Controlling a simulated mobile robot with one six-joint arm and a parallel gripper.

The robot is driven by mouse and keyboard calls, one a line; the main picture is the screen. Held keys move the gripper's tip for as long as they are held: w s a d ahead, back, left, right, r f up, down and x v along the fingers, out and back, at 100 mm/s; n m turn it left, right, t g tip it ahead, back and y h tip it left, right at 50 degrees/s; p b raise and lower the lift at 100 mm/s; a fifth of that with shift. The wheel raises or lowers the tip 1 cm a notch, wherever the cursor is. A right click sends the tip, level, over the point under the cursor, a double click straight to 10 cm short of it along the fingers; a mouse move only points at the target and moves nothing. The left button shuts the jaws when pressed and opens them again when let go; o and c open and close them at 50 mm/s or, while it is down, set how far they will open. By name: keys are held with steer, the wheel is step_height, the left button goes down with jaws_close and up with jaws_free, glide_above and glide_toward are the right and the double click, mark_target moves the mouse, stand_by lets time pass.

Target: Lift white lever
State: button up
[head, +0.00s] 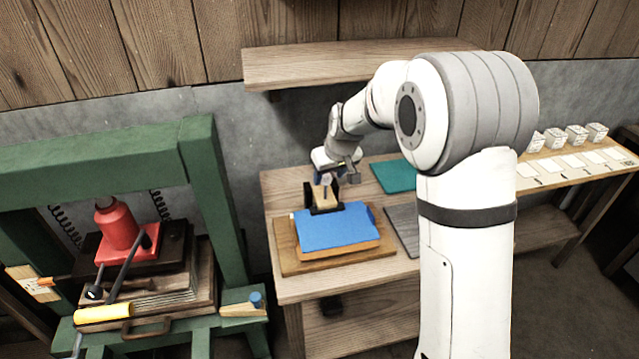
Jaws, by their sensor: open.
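I cannot make out a white lever in the head view; one may be hidden behind my arm or too small to tell. My gripper (324,190) is open and points down over the back edge of a blue sheet (335,228) on the wooden table. A small tan piece (325,197) shows between or just behind its fingers, with a dark part below; I cannot tell whether they touch. The green press frame (205,170) at the left holds a red jack (116,226) with a dark lever (125,263). A yellow handle (103,313) lies in front of it.
The blue sheet lies on a wooden board (288,262). A teal mat (393,176) and a grey mat (403,228) lie to its right. A shelf (380,62) hangs above. Several white blocks (576,135) stand on the right bench. My arm hides the table's right part.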

mark_target(326, 185)
steer(key=p+x, duration=0.1)
steer(key=x, duration=0.5)
steer(key=shift+w+a+f, duration=0.1)
steer(key=shift+w+f, duration=0.05)
steer(key=shift+f, duration=0.2)
steer(key=shift+c, duration=0.3)
jaws_close()
